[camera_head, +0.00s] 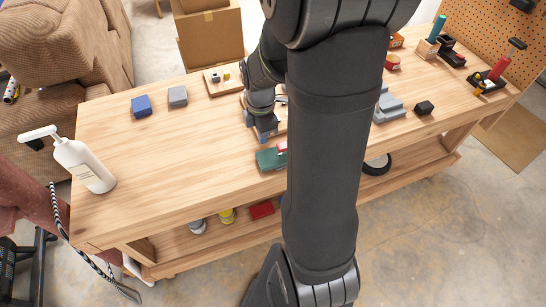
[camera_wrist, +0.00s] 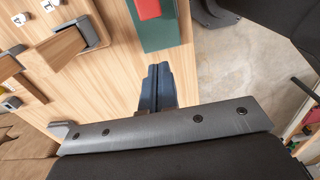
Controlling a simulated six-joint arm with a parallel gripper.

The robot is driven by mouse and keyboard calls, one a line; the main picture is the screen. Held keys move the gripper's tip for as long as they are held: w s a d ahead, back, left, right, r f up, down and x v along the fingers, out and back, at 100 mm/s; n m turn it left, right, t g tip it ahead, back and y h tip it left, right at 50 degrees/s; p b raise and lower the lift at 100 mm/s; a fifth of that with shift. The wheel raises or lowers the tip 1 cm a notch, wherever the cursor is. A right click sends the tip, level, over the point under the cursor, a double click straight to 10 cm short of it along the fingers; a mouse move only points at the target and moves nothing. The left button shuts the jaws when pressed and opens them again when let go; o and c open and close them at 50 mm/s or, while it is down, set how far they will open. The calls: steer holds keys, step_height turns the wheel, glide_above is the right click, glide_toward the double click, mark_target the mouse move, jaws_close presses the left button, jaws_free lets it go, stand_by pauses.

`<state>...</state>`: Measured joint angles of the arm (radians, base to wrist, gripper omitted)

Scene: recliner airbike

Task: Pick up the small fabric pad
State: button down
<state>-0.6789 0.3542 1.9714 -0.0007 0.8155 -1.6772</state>
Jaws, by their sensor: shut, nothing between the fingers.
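My gripper (camera_head: 263,135) points down over the middle of the workbench, close to a green block (camera_head: 269,159). Its two dark blue fingers (camera_wrist: 157,90) are together in the wrist view, with nothing between them. The green block (camera_wrist: 160,35) lies just ahead of the fingertips there, apart from them, with a red piece (camera_wrist: 148,8) on it. A small blue pad-like block (camera_head: 141,105) and a grey one (camera_head: 178,96) lie at the back left of the bench. I cannot tell for certain which piece is the fabric pad.
A white pump bottle (camera_head: 82,163) stands at the bench's left end. Grey stepped blocks (camera_head: 387,107), a black block (camera_head: 424,108) and tools stand to the right. A wooden board (camera_head: 221,81) with small pieces lies at the back. The bench's left middle is clear.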

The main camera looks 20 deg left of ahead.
steer(key=shift+c, duration=1.2)
jaws_free()
step_height(320, 180, up, 6)
steer(key=r, duration=0.1)
glide_above(264, 159)
steer(key=f, duration=1.2)
steer(key=shift+w+a, duration=0.1)
steer(key=shift+a, duration=0.1)
steer(key=shift+d+f, duration=0.2)
steer(key=shift+f, duration=2.5)
